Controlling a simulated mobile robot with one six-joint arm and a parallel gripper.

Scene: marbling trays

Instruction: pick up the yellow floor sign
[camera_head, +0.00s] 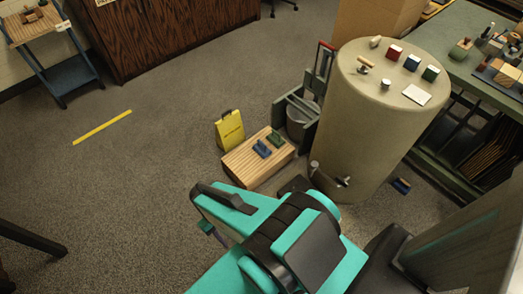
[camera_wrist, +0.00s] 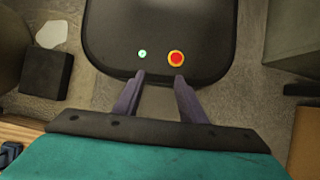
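The yellow floor sign (camera_head: 230,129) stands upright on the grey carpet in the head view, left of the big beige drum. It has dark marks on its face and a dark handle at its top. Its lower edge is close to the slatted wooden crate. The sign does not show in the wrist view. My gripper (camera_wrist: 158,86) has its two purple fingers apart with nothing between them. In the head view only a bit of a purple finger shows beside my teal arm, nearer the camera than the sign.
The slatted wooden crate (camera_head: 246,172) bears blue and green blocks. A green caddy with a grey bucket (camera_head: 300,116) stands behind it, beside the beige drum (camera_head: 350,135). Carpet left of the sign is open, with a yellow floor strip (camera_head: 102,127). A black panel (camera_wrist: 160,35) with lights faces the fingers.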

